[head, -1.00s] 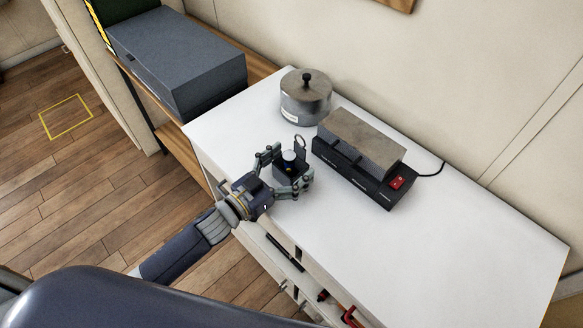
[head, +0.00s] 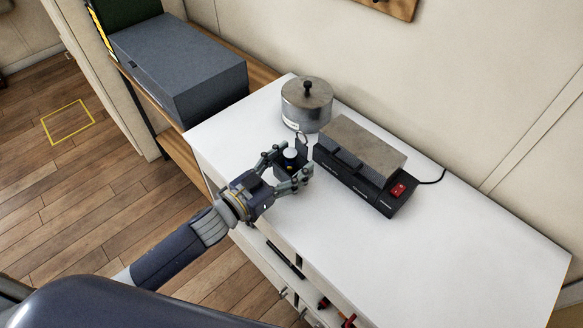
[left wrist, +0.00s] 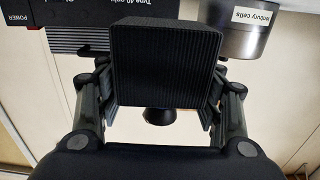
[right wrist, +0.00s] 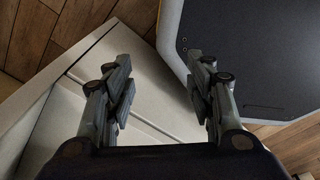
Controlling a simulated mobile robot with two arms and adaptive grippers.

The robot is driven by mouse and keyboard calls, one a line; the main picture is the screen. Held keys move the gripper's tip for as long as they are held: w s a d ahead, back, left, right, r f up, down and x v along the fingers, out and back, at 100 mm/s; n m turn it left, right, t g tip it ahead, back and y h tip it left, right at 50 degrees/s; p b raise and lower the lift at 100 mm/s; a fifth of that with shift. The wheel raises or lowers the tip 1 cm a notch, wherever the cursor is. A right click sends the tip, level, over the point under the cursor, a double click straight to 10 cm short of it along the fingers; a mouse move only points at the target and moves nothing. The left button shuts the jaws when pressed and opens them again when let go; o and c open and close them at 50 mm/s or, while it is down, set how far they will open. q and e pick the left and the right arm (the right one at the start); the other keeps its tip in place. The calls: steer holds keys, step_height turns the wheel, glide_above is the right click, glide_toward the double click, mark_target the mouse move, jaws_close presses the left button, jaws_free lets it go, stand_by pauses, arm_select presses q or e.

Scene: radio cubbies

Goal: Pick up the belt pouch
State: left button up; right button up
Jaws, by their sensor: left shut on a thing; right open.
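The belt pouch (head: 284,170) looks like a small black box-shaped thing with a white round top and a ring at its upper edge. My left gripper (head: 292,174) is shut on it, with fingers on both sides, over the far left part of the white cabinet top. In the left wrist view the pouch (left wrist: 165,65) shows a ribbed black face between the fingers, with a dark round knob below. Whether it touches the cabinet top is hard to tell. My right gripper (right wrist: 160,95) is open and empty, and shows only in the right wrist view.
The white cabinet top (head: 440,250) is clear at the right. A grey box (head: 185,70) sits on a wooden shelf at left.

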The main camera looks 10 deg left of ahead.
arm_select(q)
steer(key=s+d+r+b, duration=0.1)
steer(key=s, duration=0.6)
steer(key=s+d+b, duration=0.1)
steer(key=s+d, duration=0.1)
steer(key=s, duration=0.6)
steer(key=shift+s+d+r, duration=0.3)
steer(key=shift+r, duration=0.05)
